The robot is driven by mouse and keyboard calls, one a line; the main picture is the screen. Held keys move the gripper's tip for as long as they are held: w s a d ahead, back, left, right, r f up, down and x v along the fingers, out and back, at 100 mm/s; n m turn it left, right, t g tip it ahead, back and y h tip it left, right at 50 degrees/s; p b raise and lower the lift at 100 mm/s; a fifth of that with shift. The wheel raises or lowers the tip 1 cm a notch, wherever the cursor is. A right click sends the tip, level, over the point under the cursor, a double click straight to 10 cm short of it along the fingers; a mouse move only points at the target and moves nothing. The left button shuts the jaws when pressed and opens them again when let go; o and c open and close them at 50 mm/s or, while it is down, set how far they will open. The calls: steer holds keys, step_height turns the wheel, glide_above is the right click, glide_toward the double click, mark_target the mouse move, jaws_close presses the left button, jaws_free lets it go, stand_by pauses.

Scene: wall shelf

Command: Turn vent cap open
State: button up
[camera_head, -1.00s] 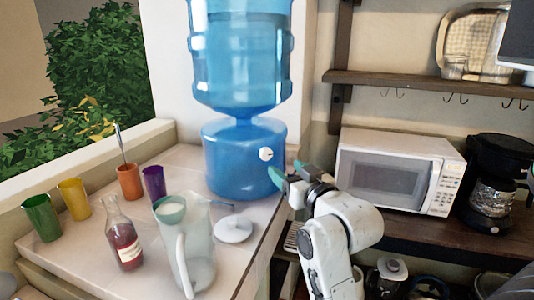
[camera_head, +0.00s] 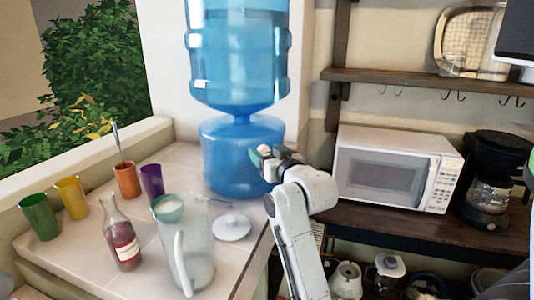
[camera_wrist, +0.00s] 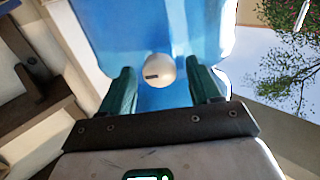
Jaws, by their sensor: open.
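The vent cap (camera_wrist: 160,71) is a round white knob with a dark slot mark, on the blue lower tank (camera_head: 222,160) of the water dispenser. In the wrist view it lies between and a little beyond the two green fingers of my gripper (camera_wrist: 164,84). The fingers are apart, one on each side, with blue tank showing between them and the cap. In the head view my gripper (camera_head: 262,158) is at the tank's right front, and only part of the cap (camera_head: 264,150) shows above the fingers.
A clear pitcher (camera_head: 187,255), a white lid (camera_head: 232,228), a red bottle (camera_head: 122,240) and several coloured cups stand on the tiled counter (camera_head: 85,262). A large blue bottle (camera_head: 239,60) tops the tank. A microwave (camera_head: 393,170) and coffee maker (camera_head: 489,185) stand on the shelf to the right.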

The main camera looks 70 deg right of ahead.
steer(key=shift+c, duration=0.2)
steer(key=c, duration=1)
steer(key=shift+o, duration=0.2)
steer(key=n, duration=1)
steer(key=shift+w+a+n+p, duration=0.1)
steer(key=shift+n+p, duration=0.3)
steer(key=n, duration=0.5)
steer(key=shift+f, duration=0.15)
steer(key=n, duration=0.5)
steer(key=shift+f, duration=0.1)
steer(key=shift+n, duration=0.3)
